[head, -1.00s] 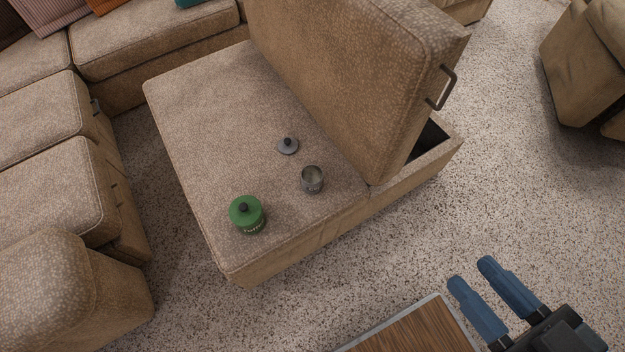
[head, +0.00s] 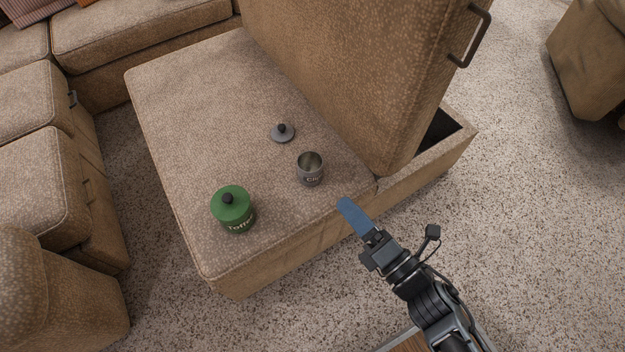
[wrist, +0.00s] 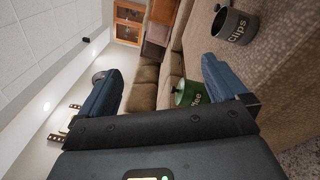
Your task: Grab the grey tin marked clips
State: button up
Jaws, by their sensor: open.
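The grey tin (head: 311,168) stands upright and open-topped on the ottoman, with part of its lettering showing. In the wrist view the grey tin (wrist: 235,26) reads "Clips" and lies at the upper right, outside the fingers. A grey lid with a dark knob (head: 283,132) lies on the cushion behind it. My gripper (head: 350,210) is at the ottoman's front edge, to the lower right of the tin and apart from it. In the wrist view my gripper (wrist: 160,85) has its two blue fingers wide apart with nothing held.
A green lidded tin (head: 233,209) stands left of the grey one. The ottoman (head: 190,100) has a raised padded lid (head: 340,70) on its right side, over an open storage space (head: 440,130).

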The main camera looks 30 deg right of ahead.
aim_at(302, 160)
jog(key=w+d+f+n+y+b, duration=0.1)
jog(key=w+f+n+b, duration=0.1)
jog(key=w+f+n, duration=0.2)
jog(key=w+d+f+n+g+y+b, duration=0.1)
jog(key=w+f+n+b, duration=0.2)
jog(key=w+f+n, duration=0.2)
jog(key=w+d+f+n+g+y+b, duration=0.1)
jog(key=w+f+n+y+b, duration=0.1)
jog(key=w+f+n, duration=0.2)
jog(key=shift+w+d+f+n, duration=0.1)
jog(key=shift+w+f+n, duration=0.05)
jog(key=shift+w+n, duration=0.6)
jog(key=shift+w+d+f+n, duration=0.1)
jog(key=shift+w+f+n, duration=0.05)
jog(key=shift+w+n, duration=0.55)
jog(key=shift+w, duration=0.35)
jog(key=b+x, duration=0.2)
jog(key=x, duration=0.5)
jog(key=shift+w+a+r, duration=0.15)
jog(key=c, duration=1.1)
